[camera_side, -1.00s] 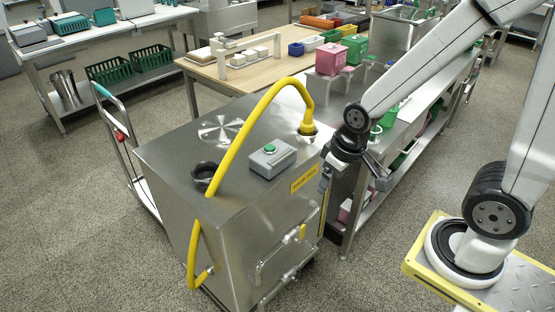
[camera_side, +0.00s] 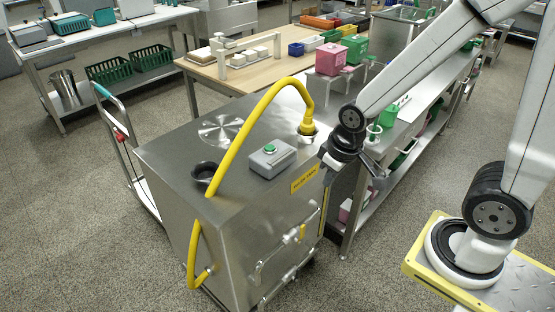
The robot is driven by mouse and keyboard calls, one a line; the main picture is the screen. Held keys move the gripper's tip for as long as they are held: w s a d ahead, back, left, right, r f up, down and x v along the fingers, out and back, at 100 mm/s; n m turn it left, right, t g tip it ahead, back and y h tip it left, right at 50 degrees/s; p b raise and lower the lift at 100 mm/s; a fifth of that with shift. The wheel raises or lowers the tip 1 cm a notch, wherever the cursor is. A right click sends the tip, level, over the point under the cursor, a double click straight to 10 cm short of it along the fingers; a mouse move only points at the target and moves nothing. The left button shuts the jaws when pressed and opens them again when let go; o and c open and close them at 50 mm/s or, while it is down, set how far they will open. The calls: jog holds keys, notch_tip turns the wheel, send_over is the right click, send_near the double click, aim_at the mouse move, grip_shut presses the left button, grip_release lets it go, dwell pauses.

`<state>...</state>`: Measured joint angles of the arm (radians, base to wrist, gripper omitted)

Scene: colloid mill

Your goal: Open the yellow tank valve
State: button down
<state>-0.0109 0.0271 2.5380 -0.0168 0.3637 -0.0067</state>
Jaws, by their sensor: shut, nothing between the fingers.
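The steel tank (camera_side: 225,225) stands in the middle, with a yellow label (camera_side: 304,179) near its top edge. A small yellow valve handle (camera_side: 303,231) sits on the pipework on the tank's front face and points roughly upright. My gripper (camera_side: 326,178) is beside the tank's upper right corner, above and to the right of the handle and apart from it. It is shut and empty. Its fingertips are small and dark in this view.
A thick yellow hose (camera_side: 250,118) arches over the tank top. A grey box with a green button (camera_side: 272,158) and a dark round port (camera_side: 204,173) are also on top. Silver pipes (camera_side: 283,261) stick out from the front. A steel bench (camera_side: 405,135) stands close behind my gripper.

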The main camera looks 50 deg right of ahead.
jog(key=w+a+f+n+h, duration=0.3)
jog(key=f+n, duration=0.3)
jog(key=f, duration=0.2)
jog(key=w+a+f+n+g+h, duration=0.1)
jog(key=w+a+f+n+h, duration=0.2)
jog(key=f, duration=0.6)
jog(key=w+a+f+n+g+h, duration=0.1)
jog(key=w+a+f+n+h, duration=0.2)
jog(key=f+n, duration=0.5)
jog(key=shift+w+f+n+h, duration=0.3)
jog(key=shift+w+f, duration=0.2)
jog(key=shift+f, duration=0.15)
jog(key=shift+d, duration=0.1)
send_near(301, 238)
jog(key=x, duration=0.4)
jog(key=shift+w+d+f, duration=0.1)
jog(key=shift+w+f, duration=0.05)
jog(key=shift+w, duration=0.05)
jog(key=shift+d, duration=0.8)
